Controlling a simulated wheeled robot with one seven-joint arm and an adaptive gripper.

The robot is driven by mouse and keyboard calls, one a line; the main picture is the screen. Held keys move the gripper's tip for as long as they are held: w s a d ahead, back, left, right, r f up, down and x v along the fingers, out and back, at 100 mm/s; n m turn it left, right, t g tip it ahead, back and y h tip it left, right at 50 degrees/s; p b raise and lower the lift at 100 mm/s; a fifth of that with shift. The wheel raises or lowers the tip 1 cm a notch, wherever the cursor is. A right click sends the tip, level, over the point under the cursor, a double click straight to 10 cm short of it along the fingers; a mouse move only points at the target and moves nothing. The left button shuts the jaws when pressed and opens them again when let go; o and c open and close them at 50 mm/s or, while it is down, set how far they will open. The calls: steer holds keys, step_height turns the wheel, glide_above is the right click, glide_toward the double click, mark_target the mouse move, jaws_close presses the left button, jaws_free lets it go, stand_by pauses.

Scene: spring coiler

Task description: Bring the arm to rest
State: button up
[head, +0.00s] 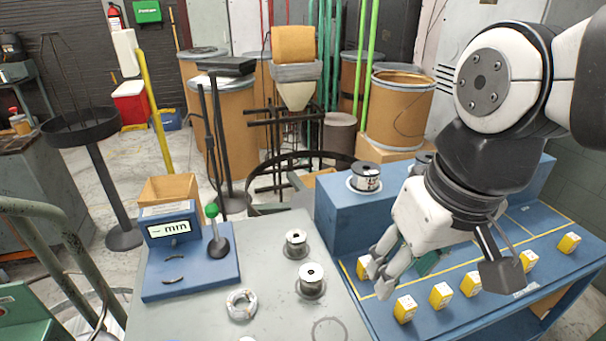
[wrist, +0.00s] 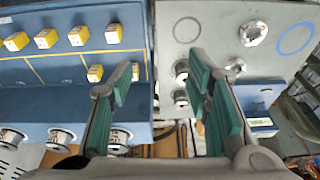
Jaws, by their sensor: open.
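My arm comes in from the upper right of the head view, with its white and black links bent downward. My gripper (head: 382,272) hangs over the left part of the blue bench (head: 440,319). In the wrist view my gripper (wrist: 162,78) is open, with its two teal-padded fingers wide apart and nothing between them. The gap lies over the seam between the blue bench and the grey table (wrist: 212,22). In the head view part of the fingers is hidden by the gripper's body.
Several yellow blocks (head: 441,295) stand along the blue bench. A wire spool (head: 365,177) sits on its raised shelf. The grey table (head: 190,318) holds two small spools (head: 311,280), a wire coil (head: 241,304) and a blue gauge (head: 168,227). Cardboard drums (head: 397,112) stand behind.

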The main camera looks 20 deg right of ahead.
steer(key=s, duration=0.2)
steer(key=s+a, duration=0.1)
steer(key=shift+f, duration=0.25)
step_height(320, 180, up, 7)
steer(key=t+p, duration=0.1)
steer(key=p, duration=0.4)
steer(key=shift+t, duration=0.4)
